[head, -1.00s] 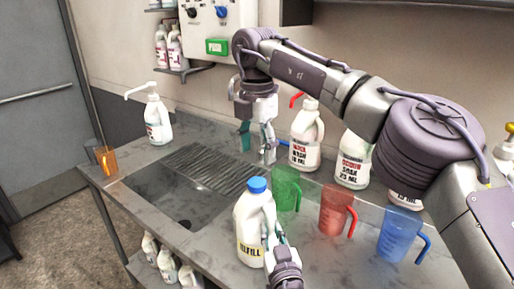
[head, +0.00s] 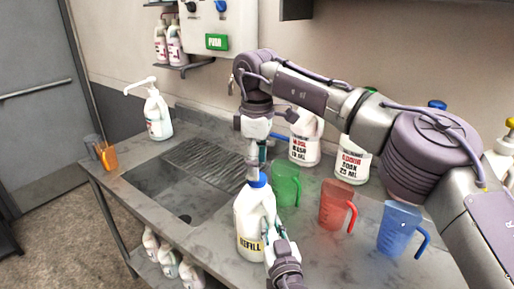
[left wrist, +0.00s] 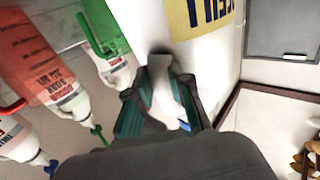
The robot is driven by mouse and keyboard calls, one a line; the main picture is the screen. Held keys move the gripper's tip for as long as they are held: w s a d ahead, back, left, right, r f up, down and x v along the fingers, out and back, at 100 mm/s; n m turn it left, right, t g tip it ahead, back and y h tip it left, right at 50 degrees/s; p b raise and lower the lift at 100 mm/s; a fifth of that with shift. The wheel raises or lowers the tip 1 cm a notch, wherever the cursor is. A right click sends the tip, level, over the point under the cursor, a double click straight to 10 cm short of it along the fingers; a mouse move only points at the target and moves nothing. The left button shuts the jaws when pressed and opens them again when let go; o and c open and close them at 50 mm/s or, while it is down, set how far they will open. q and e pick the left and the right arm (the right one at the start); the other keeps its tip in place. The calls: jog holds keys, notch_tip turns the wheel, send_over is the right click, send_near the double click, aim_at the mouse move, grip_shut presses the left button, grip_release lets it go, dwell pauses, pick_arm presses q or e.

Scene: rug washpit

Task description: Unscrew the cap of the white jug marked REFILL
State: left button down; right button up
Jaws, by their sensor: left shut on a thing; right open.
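The white jug marked REFILL (head: 247,222) stands upright on the steel counter, with its blue cap (head: 263,181) on top. My left gripper (head: 272,240) is shut on the jug's handle. The left wrist view shows the handle (left wrist: 163,88) between its teal fingers, beside the jug's yellow-labelled body (left wrist: 205,35). My right gripper (head: 256,168) is open and points down just above the cap, partly hiding its top. I cannot tell whether its fingers touch the cap.
Green (head: 286,187), red (head: 335,207) and blue (head: 398,230) measuring jugs stand close to the right. Other white jugs (head: 304,148) stand behind them. A sink with a ribbed drainer (head: 205,160) lies to the left. A pump bottle (head: 157,117) and orange cup (head: 107,156) stand farther left.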

jog(key=shift+f, duration=1.55)
jog(key=shift+c, duration=0.2)
